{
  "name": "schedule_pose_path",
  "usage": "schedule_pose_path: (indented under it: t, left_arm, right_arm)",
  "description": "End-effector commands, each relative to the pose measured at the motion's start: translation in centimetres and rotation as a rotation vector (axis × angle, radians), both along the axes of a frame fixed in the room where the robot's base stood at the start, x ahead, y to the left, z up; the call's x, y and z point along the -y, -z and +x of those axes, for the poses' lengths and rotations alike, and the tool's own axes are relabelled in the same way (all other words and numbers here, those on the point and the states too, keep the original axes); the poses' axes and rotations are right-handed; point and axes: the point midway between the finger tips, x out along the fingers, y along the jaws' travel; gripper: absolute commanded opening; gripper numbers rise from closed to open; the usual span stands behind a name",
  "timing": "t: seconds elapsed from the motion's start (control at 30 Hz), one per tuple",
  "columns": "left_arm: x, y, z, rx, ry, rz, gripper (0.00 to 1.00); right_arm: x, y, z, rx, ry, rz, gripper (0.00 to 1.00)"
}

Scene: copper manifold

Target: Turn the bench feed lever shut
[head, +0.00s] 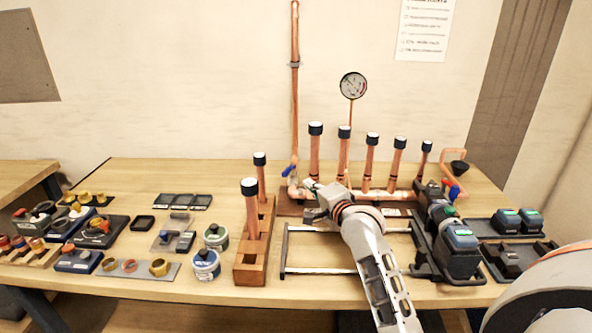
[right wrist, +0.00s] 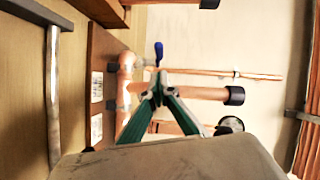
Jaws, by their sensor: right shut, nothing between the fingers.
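The blue feed lever (head: 290,170) sits at the left end of the copper manifold (head: 375,195), at the foot of the tall copper riser (head: 295,90). In the right wrist view the blue lever (right wrist: 158,54) stands just beyond my fingertips, apart from them in the picture; I cannot tell the exact gap. My right gripper (head: 312,189) is shut and empty, close to the right of the lever in the head view. Its fingertips (right wrist: 160,92) meet in front of the copper pipe in the wrist view. My left gripper is not in view.
Several capped copper stubs (head: 371,155) and a pressure gauge (head: 353,86) rise behind my right gripper. A wooden block (head: 250,270) with two capped pipes stands to the left. A black-and-grey tool (head: 455,245) lies right. Trays and fittings cover the bench's left side.

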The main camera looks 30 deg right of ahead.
Motion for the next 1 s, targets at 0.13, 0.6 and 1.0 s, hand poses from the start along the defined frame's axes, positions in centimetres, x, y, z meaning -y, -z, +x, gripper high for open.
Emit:
schedule_pose_path:
  t: [0.13, 0.6, 1.0]
  left_arm:
    - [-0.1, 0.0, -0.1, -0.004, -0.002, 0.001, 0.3]
    - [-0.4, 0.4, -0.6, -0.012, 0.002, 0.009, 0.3]
    - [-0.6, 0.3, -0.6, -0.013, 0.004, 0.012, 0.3]
  right_arm:
    - [-0.1, 0.0, -0.2, 0.011, 0.001, 0.074, 0.0]
    - [0.5, 0.9, 6.7, 0.011, 0.001, 0.073, 0.0]
    - [0.7, 1.3, 9.5, 0.011, 0.001, 0.072, 0.0]
